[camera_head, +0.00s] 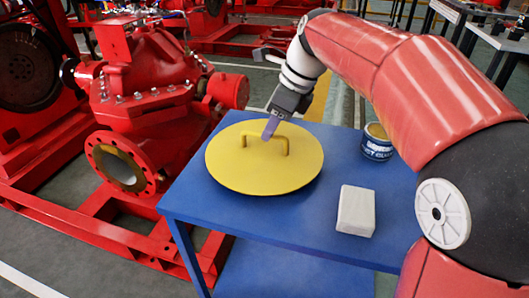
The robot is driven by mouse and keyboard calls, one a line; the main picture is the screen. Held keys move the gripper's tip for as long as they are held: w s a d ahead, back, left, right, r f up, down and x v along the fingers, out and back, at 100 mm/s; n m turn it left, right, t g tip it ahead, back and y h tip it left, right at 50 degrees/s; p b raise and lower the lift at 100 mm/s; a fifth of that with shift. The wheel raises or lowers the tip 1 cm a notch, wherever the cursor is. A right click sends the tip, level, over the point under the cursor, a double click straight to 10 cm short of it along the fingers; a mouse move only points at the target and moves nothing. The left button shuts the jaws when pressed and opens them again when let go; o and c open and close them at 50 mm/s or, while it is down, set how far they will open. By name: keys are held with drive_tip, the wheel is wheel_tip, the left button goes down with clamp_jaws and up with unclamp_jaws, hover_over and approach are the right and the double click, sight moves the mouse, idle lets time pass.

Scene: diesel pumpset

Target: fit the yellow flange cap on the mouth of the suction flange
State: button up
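The yellow flange cap (237,174) is a round disc with a U-shaped handle on top. It lies flat on the blue table, handle up. My gripper (269,133) reaches down from the upper right, its purple-grey fingers at the cap's handle. I cannot tell whether the fingers are around the handle, touching it, or just behind or above it. The suction flange (98,155) is a red ring with bolt holes on the pump, left of the table. Its round mouth is uncovered and faces toward the camera.
The blue table (270,232) also holds a white block (356,211) at the front right and a labelled tin (377,143) at the back right. The red pump (146,72) and its red base frame (78,222) stand close to the table's left side.

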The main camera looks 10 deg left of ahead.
sight(264, 146)
drive_tip(key=x, duration=0.4)
drive_tip(key=shift+a+f, duration=0.1)
drive_tip(key=shift+a, duration=0.15)
drive_tip(key=shift+c, duration=0.5)
clamp_jaws()
